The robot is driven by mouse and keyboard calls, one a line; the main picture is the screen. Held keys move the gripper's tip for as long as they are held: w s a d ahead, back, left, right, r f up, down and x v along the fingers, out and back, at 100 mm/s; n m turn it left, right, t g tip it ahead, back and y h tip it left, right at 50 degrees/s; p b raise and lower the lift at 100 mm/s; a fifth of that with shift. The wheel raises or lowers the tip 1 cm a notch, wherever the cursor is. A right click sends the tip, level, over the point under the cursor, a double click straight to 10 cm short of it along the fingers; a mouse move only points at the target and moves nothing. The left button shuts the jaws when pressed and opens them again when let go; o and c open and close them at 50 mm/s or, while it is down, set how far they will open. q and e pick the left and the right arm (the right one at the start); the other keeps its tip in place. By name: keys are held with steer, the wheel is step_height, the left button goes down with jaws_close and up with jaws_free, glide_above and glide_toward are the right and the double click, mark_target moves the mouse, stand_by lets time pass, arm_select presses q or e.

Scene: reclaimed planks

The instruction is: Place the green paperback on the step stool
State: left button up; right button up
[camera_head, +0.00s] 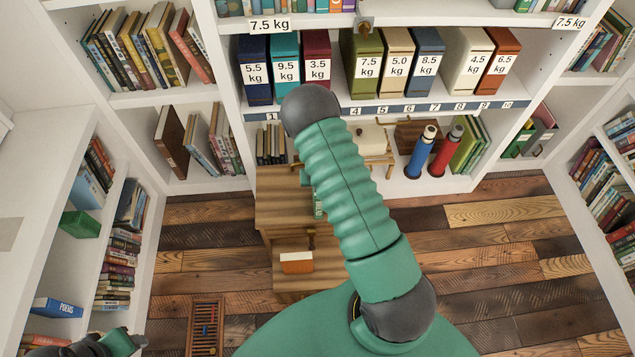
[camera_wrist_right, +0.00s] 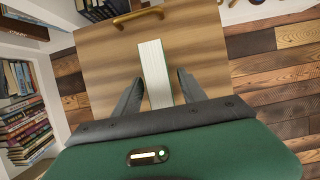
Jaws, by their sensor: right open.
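The wooden step stool (camera_head: 280,205) stands in front of the back shelves, with a lower step on its near side. My right arm covers part of it in the head view. In the right wrist view, the green paperback (camera_wrist_right: 153,65) shows its white page edges and a thin green cover edge over the stool's wooden top (camera_wrist_right: 100,70). My right gripper (camera_wrist_right: 160,78) is open, with one finger on each side of the book and gaps beside it. I cannot tell whether the book touches the wood. My left gripper (camera_head: 118,344) is at the bottom left, partly cut off.
An orange-covered book (camera_head: 297,263) lies on the lower step. A brass handle (camera_wrist_right: 138,15) is beyond the paperback. An abacus (camera_head: 205,325) lies on the floor. A blue bottle (camera_head: 421,150) and red bottle (camera_head: 446,150) stand at the back shelf. Floor at right (camera_head: 500,250) is clear.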

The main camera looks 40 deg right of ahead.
steer(key=p+v, duration=0.2)
steer(key=v, duration=1)
steer(key=shift+w+r+p, duration=0.1)
steer(key=shift+p, duration=0.2)
steer(key=s+a+r+m+y, duration=0.1)
steer(key=s+a+r+m, duration=0.1)
steer(key=a+r+m, duration=0.2)
steer(key=s+a+r+m+y, duration=0.1)
steer(key=s+a+r+m, duration=0.2)
steer(key=a+m, duration=0.7)
steer(key=s+a+r+m+g+y, duration=0.1)
steer(key=s+a+r+m, duration=0.2)
steer(key=a+r+m, duration=0.4)
steer(key=m, duration=0.7)
steer(key=shift+d+r, duration=0.1)
steer(key=w+p+v, duration=0.1)
steer(key=p+v, duration=0.6)
steer(key=shift+w+r+p, duration=0.15)
steer(key=shift+r+p, duration=0.15)
steer(key=shift+r, duration=0.2)
steer(key=shift+w, duration=0.1)
